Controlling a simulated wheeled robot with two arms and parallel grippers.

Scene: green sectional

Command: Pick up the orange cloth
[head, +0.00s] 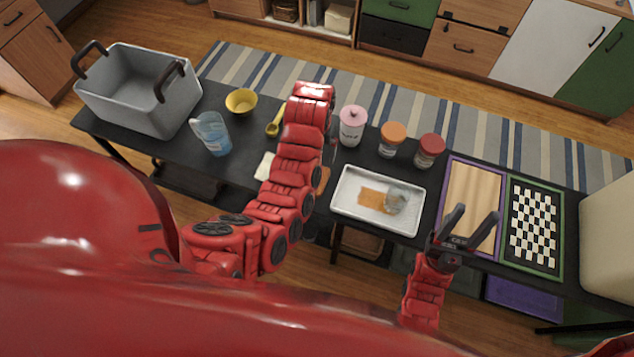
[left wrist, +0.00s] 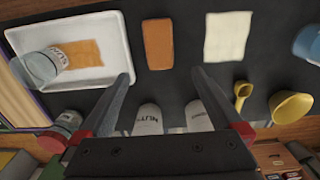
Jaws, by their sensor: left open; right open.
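The orange cloth (head: 373,200) lies flat in the white tray (head: 346,210) on the black table. A clear labelled jar (head: 397,200) lies tipped over its right part in the head view. In the left wrist view the cloth (left wrist: 88,52) shows at upper left, partly covered by the jar (left wrist: 38,67). My left gripper (left wrist: 163,78) is open and empty, with the tray beyond its left finger. In the head view my left arm mostly hides it. My right gripper (head: 478,212) is open and empty, to the right of the tray, over the purple-edged board.
A brown sponge (left wrist: 158,44) and a pale cloth (left wrist: 228,36) lie beside the tray. A pink canister (head: 352,126), orange-lidded jar (head: 391,140) and red-lidded jar (head: 429,151) stand behind it. A blue pitcher (head: 212,134), yellow bowl (head: 241,102) and grey bin (head: 139,98) are left; a chessboard (head: 534,228) is right.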

